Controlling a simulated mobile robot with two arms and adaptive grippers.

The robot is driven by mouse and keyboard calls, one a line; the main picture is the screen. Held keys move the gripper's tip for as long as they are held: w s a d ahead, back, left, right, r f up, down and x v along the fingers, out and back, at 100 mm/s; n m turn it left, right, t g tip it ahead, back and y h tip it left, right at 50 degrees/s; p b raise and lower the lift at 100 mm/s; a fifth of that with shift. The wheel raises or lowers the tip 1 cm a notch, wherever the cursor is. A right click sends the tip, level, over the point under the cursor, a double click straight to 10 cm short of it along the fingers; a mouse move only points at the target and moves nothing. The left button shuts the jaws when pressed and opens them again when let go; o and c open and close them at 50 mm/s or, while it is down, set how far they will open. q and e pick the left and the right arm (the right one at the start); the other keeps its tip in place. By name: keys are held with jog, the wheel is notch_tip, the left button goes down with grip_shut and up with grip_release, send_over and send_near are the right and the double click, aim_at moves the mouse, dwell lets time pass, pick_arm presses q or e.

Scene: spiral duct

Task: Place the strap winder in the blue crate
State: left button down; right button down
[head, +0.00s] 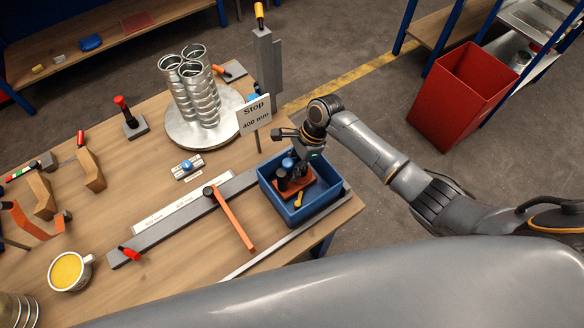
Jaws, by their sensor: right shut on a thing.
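The blue crate (324,205) stands at the right end of the wooden table. My right gripper (291,170) reaches down over the crate from the right and is shut on what looks like the strap winder (294,188), a piece with an orange-red base and dark upright parts. The strap winder is within the crate's outline, inside its walls. I cannot tell whether its base touches the crate floor. The gripper hides part of it. A small yellow-orange piece (299,200) lies in the crate near its front. My left gripper is not in view.
A sign (254,115) on a thin post stands just behind the crate. A grey rail with an orange lever (232,222) lies left of it. Spiral ducts (195,90) stand on a round plate farther back. A red bin (462,95) stands on the floor at right.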

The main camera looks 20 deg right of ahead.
jog(key=shift+w+f, duration=0.1)
jog(key=shift+f, duration=0.05)
jog(key=c, duration=1.2)
grip_release()
jog(key=shift+f, duration=0.1)
jog(key=v, duration=1.2)
